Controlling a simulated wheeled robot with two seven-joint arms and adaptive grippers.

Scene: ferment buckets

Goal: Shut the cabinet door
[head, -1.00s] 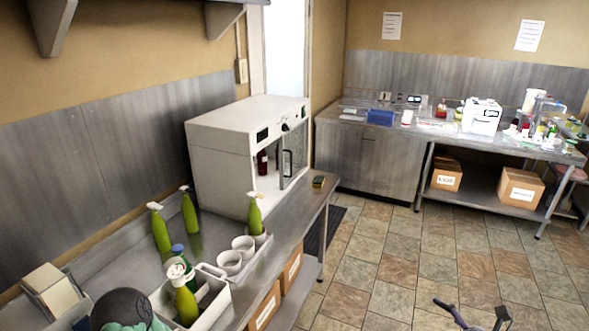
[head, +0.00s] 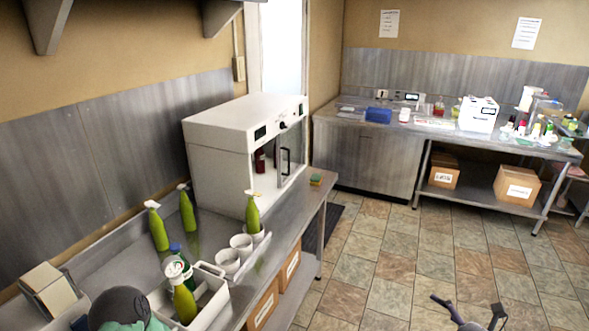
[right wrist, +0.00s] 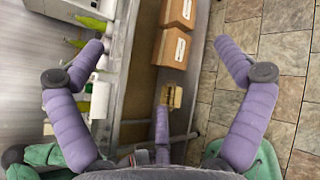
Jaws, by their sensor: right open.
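The white cabinet (head: 218,150) stands on the left steel bench, near its far end. Its glass door (head: 293,158), with a dark upright handle (head: 285,162), is on the right part of the front. The door looks swung outward, and a dark red bottle (head: 260,161) shows inside through the open left part. My right gripper (head: 468,308) is low at the bottom right, over the floor and well away from the cabinet. In the right wrist view its purple fingers (right wrist: 160,52) are spread wide with nothing held.
Green spray bottles (head: 158,230), white cups (head: 228,261) and a white caddy (head: 209,298) stand on the left bench (head: 285,229). A sponge (head: 316,180) lies by the cabinet's front. Cardboard boxes (head: 263,303) sit below. The tiled floor (head: 385,268) is open.

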